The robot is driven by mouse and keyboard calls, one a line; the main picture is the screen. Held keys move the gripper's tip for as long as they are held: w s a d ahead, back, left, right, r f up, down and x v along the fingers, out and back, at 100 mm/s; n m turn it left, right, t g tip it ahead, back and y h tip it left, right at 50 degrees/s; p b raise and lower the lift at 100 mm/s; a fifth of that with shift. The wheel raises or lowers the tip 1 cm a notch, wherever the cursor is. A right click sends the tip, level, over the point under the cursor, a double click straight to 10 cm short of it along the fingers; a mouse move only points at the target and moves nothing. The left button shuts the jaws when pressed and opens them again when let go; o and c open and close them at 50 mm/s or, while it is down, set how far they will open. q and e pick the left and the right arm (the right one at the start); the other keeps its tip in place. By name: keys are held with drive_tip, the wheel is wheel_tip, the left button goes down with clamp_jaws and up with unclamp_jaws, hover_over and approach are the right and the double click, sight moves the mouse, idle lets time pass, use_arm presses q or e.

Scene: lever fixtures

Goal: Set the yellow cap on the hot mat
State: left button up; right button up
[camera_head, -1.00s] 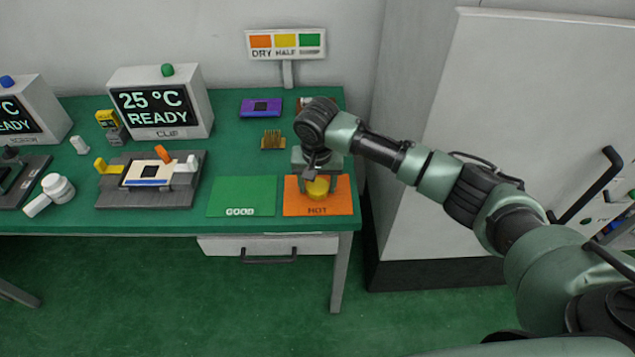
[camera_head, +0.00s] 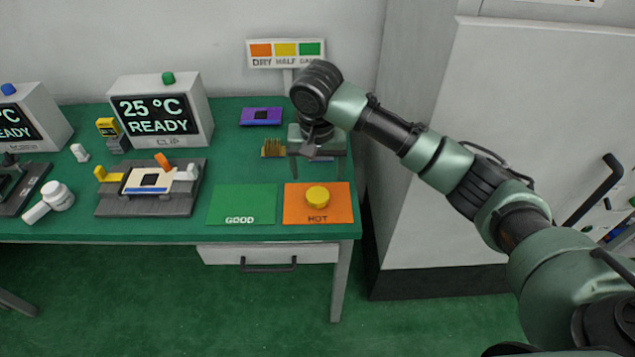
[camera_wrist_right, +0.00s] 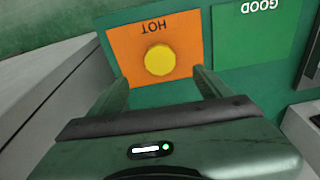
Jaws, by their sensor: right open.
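The yellow cap (camera_head: 317,197) rests on the orange hot mat (camera_head: 340,203) at the right end of the green table. In the right wrist view the cap (camera_wrist_right: 159,60) sits on the hot mat (camera_wrist_right: 118,47), inside its edges. My right gripper (camera_head: 317,178) is open and empty, above and behind the cap and apart from it. In the right wrist view its two fingers (camera_wrist_right: 160,82) are spread wide, with the cap beyond their tips. My left gripper is not in view.
The green good mat (camera_head: 242,204) lies left of the hot mat. A lever fixture (camera_head: 150,200) and a display box reading 25 °C READY (camera_head: 160,112) stand farther left. A colour sign (camera_head: 286,53) stands behind. A white cabinet (camera_head: 500,130) is at the right.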

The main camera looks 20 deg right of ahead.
drive_tip(key=shift+s+r, duration=0.2)
drive_tip(key=shift+r, duration=1.05)
drive_tip(key=shift+a+f, duration=0.1)
